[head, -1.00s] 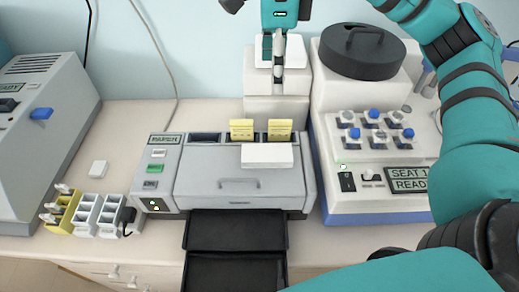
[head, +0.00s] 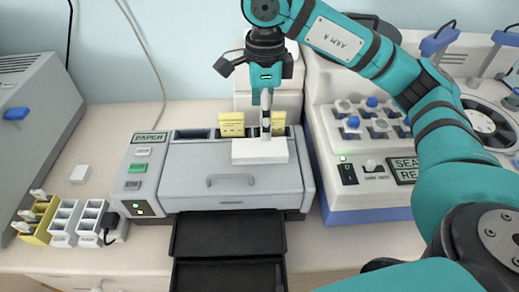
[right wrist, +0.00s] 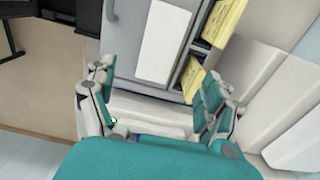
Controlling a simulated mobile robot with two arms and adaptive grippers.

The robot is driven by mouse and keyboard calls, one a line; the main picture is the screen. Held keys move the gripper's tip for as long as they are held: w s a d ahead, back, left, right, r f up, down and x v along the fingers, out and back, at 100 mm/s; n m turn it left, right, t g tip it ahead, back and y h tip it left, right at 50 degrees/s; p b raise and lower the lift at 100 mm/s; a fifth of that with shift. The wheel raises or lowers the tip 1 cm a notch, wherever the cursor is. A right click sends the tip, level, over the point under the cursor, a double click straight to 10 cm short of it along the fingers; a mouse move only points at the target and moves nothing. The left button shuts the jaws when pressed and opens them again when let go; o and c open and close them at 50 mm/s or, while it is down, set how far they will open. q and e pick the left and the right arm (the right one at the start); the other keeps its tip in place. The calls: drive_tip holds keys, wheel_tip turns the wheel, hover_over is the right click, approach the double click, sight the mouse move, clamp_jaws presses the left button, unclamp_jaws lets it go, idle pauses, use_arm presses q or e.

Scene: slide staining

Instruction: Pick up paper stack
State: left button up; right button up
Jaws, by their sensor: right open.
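The white paper stack (head: 250,151) lies flat on top of the grey machine labelled PAPER (head: 230,188), near its back right. It also shows in the right wrist view (right wrist: 163,42). My right gripper (head: 266,128) is open and points down over the stack's right part in the head view. In the right wrist view its two fingers (right wrist: 155,105) stand apart, and the stack lies beyond their tips, not between them. I cannot tell whether a finger touches the stack. My left gripper is not in view.
Yellow cards (head: 231,124) stand in slots behind the stack. A white machine with blue-capped knobs (head: 345,205) stands close on the right. A black tray (head: 228,235) juts out in front. Small yellow (head: 40,220) and white racks (head: 66,222) stand at the left.

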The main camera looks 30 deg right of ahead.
sight(259, 147)
wheel_tip(259, 147, down, 4)
drive_tip(key=shift+r, duration=0.1)
drive_tip(key=f+p, duration=0.1)
drive_tip(key=f, duration=0.1)
drive_tip(key=a+f+p, duration=0.1)
drive_tip(key=f, duration=0.1)
drive_tip(key=shift+f, duration=0.65)
drive_tip(key=shift+w, duration=0.1)
drive_tip(key=c, duration=1.3)
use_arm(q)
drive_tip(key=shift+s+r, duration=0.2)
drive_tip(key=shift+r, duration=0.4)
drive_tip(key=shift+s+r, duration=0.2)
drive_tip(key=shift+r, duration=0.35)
use_arm(e)
drive_tip(key=shift+c, duration=0.2)
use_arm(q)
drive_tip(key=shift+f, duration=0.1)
use_arm(e)
drive_tip(key=shift+r, duration=0.1)
